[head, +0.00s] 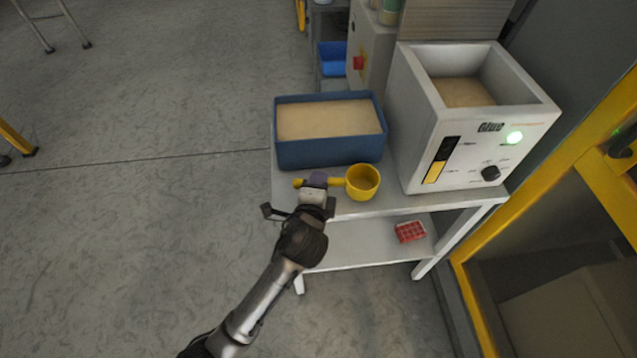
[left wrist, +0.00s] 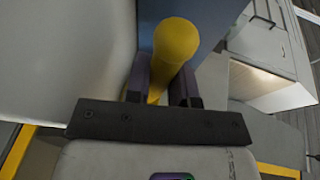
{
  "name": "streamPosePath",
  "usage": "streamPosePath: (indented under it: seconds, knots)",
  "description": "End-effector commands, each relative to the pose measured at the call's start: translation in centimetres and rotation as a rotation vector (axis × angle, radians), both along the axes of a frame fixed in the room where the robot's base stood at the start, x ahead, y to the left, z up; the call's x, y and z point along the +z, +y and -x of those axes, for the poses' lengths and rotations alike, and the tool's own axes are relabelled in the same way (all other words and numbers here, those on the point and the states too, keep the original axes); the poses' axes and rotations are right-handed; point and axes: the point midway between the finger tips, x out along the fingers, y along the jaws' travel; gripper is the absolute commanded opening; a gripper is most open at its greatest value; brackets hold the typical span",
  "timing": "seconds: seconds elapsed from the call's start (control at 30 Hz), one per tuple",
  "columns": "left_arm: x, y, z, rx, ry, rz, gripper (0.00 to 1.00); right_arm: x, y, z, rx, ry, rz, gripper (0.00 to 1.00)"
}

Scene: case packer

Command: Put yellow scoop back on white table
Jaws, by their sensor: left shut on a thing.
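The yellow scoop (head: 363,182) has a round cup and a handle pointing left. In the head view its cup is at the front of the white table (head: 390,204), in front of the blue bin. My left gripper (head: 318,180) is shut on the scoop's handle. In the left wrist view the yellow handle (left wrist: 174,45) sits between the two dark fingers (left wrist: 163,88). I cannot tell whether the scoop touches the tabletop. My right gripper is not in view.
A blue bin (head: 328,159) of tan granules stands on the table behind the scoop. The white glue machine (head: 425,150) stands to the right, with granules in its open top. A red box (head: 410,231) lies on the lower shelf. A yellow frame (head: 560,165) stands at far right.

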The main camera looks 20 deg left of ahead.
Motion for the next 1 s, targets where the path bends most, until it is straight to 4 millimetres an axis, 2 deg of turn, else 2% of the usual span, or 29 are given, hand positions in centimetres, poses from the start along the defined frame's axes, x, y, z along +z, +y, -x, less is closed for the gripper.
streamPosePath:
  seconds: [0.07,0.1,0.37,0.67,0.77,1.0]
  knots:
    - [-0.2,0.0,0.0,0.0,0.001,0.0,0.0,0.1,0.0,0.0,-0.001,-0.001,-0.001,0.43]
    - [-0.3,0.0,0.0,0.001,0.002,-0.001,0.24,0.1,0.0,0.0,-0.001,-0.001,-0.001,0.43]
    - [-0.3,0.0,0.0,0.0,0.001,-0.001,0.48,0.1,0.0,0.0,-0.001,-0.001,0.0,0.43]
    - [0.0,0.0,0.0,0.0,-0.001,0.0,0.48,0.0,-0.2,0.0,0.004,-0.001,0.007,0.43]
    - [0.4,-0.2,1.0,-0.001,0.001,-0.001,0.48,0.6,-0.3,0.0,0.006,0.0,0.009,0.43]
    - [1.4,-1.1,5.2,-0.001,0.003,0.001,0.48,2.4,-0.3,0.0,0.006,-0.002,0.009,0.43]
